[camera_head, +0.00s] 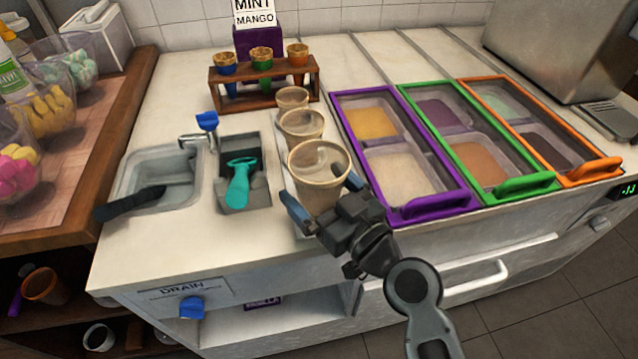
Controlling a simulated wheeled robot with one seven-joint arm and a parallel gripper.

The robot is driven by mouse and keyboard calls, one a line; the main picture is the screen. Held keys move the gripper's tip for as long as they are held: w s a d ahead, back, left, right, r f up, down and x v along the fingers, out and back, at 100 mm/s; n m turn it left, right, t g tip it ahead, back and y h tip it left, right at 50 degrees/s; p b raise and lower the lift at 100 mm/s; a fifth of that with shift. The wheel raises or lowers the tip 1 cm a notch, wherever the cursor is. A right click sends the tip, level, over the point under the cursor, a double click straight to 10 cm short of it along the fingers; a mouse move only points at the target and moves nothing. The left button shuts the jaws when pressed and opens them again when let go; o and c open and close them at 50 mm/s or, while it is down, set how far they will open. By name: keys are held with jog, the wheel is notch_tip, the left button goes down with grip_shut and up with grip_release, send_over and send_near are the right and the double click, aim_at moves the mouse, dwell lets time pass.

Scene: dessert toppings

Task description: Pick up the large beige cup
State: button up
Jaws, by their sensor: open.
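Three beige cups stand in a row on the counter, growing in size toward me. The large beige cup (318,180) is the nearest, upright, close to the counter's front edge. Behind it are a middle-sized beige cup (301,127) and a small beige cup (292,98). My gripper (323,202) is open at the front of the large cup. One blue-tipped finger is at the cup's lower left and the other at its right side. I cannot tell whether the fingers touch the cup.
Purple (440,200), green (520,186) and orange (585,170) framed ice-cream tubs lie to the right. A sink (150,205) and a recess with a teal scoop (239,183) lie left. A wooden cone rack (265,92) stands behind.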

jog(key=shift+c, duration=0.3)
jog(key=c, duration=0.8)
jog(key=shift+r, duration=0.1)
